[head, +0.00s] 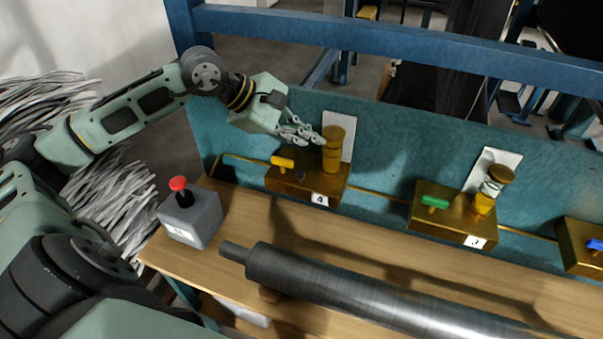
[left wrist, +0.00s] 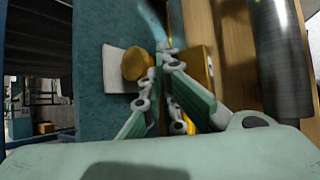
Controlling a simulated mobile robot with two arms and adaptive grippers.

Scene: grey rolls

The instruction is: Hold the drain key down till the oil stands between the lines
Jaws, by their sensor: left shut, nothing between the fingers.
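The brass block marked 4 (head: 300,183) carries a yellow key (head: 283,162) and an upright oil glass (head: 332,158) with a brass cap. The glass looks amber over its height; I cannot make out its lines or oil level. My left gripper (head: 306,134) is shut and empty, above the yellow key and just left of the glass's cap. In the left wrist view the shut fingers (left wrist: 160,68) lie beside the brass cap (left wrist: 134,65), with the yellow key (left wrist: 178,113) partly hidden behind them. I cannot tell whether they touch anything. My right gripper is not in view.
Block 3 (head: 450,220) has a green key (head: 435,202) and a glass (head: 490,188) with amber low down. A blue key (head: 595,244) is at the right edge. A steel roll (head: 360,292) lies in front. A red button (head: 178,184) tops a grey box (head: 190,220) at left.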

